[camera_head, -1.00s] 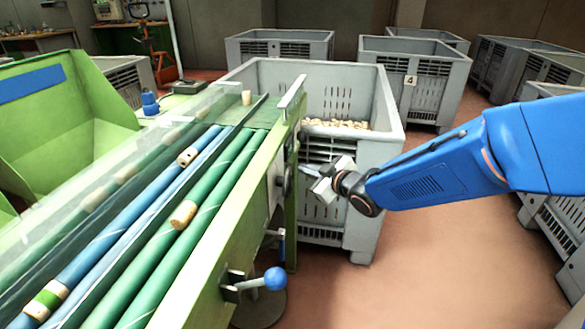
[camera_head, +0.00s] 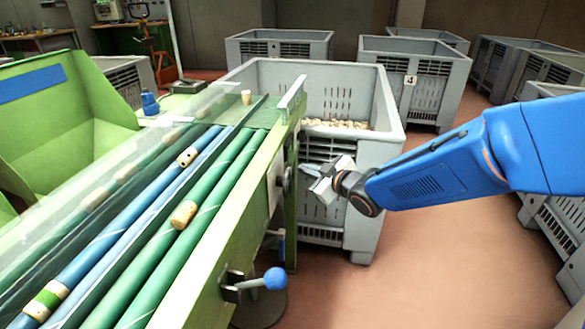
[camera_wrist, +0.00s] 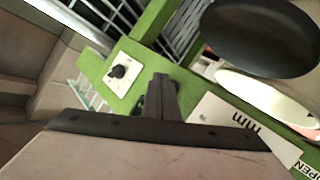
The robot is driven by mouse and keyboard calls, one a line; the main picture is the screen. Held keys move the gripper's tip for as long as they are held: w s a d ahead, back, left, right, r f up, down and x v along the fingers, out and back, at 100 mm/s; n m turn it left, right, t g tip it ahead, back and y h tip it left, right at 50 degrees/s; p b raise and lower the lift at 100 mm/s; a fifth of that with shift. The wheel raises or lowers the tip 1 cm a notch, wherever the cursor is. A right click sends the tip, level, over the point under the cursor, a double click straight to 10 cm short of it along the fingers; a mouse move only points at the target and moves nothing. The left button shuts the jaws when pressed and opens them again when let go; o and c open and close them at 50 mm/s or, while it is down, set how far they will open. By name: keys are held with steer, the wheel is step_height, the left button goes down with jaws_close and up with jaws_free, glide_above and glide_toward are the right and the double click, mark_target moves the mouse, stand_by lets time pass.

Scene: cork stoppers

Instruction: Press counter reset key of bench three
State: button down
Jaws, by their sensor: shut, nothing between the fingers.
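My gripper (camera_wrist: 160,92) is shut and empty, its closed fingers pointing at the green side of the sorting bench. In the head view my gripper (camera_head: 308,169) is beside the bench's far end, close to a dark round knob (camera_head: 289,179). In the wrist view, a small white plate with a black key or knob (camera_wrist: 119,72) sits on the green panel, left of and above the fingertips. I cannot tell whether it is the counter reset key. I see a gap in the picture between fingertips and plate; contact with the panel is unclear. No bench number is readable.
A large dark round knob (camera_wrist: 262,38) and a white label (camera_wrist: 225,120) with "mm" are right of the fingers. A grey crate (camera_head: 372,165) of corks stands behind my gripper. The bench's blue-balled lever (camera_head: 275,279) sticks out nearer.

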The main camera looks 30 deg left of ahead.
steer(key=shift+a, duration=0.15)
stand_by(0.7)
steer(key=shift+s+a, duration=0.1)
steer(key=shift+a, duration=0.15)
steer(key=shift+s+a, duration=0.1)
steer(key=shift+a, duration=0.35)
stand_by(0.8)
steer(key=shift+d, duration=0.15)
steer(key=shift+w+d, duration=0.2)
steer(key=shift+d, duration=0.5)
steer(key=shift+w+d, duration=0.2)
steer(key=shift+d, duration=0.6)
steer(key=shift+w+d, duration=0.2)
steer(key=shift+d, duration=0.65)
steer(key=shift+w+d, duration=0.2)
steer(key=shift+d, duration=0.6)
